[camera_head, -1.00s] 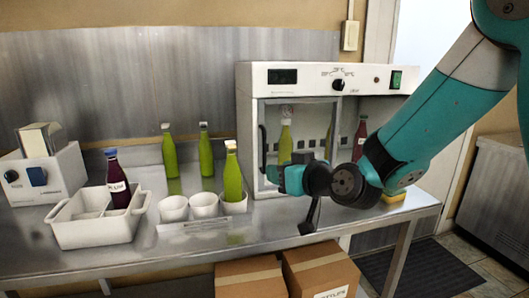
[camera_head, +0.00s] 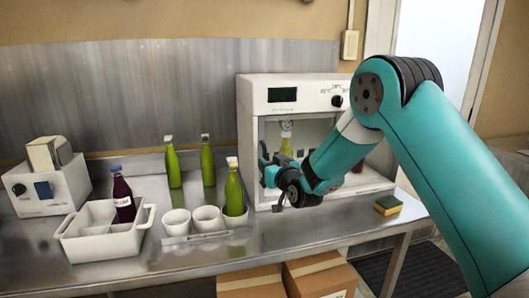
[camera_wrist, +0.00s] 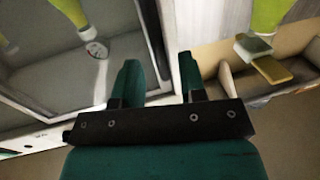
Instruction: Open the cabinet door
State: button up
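The cabinet (camera_head: 290,83) is a white box with a control panel on top and a glass-fronted door, at the back right of the bench. Its door looks shut, with a green bottle (camera_head: 286,143) showing behind the glass. My gripper (camera_head: 268,171) is at the left side of the door front, where the dark upright handle is, and largely covers it. In the wrist view its two teal fingers (camera_wrist: 160,82) stand apart, with a dark upright strip between and beyond them. I cannot tell whether they touch the handle.
A yellow and green sponge (camera_head: 388,205) lies at the bench's right. White cups (camera_head: 207,218) and green bottles (camera_head: 173,164) stand left of the cabinet. A white tray (camera_head: 100,244) holds a dark bottle (camera_head: 123,200). Cardboard boxes (camera_head: 318,276) are under the bench. Bare bench lies before the cabinet.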

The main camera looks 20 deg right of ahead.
jog(key=shift+w+a+p, duration=0.2)
jog(key=shift+w, duration=0.7)
jog(key=shift+w+a+p, duration=0.15)
jog(key=shift+w, duration=0.7)
grip_shut()
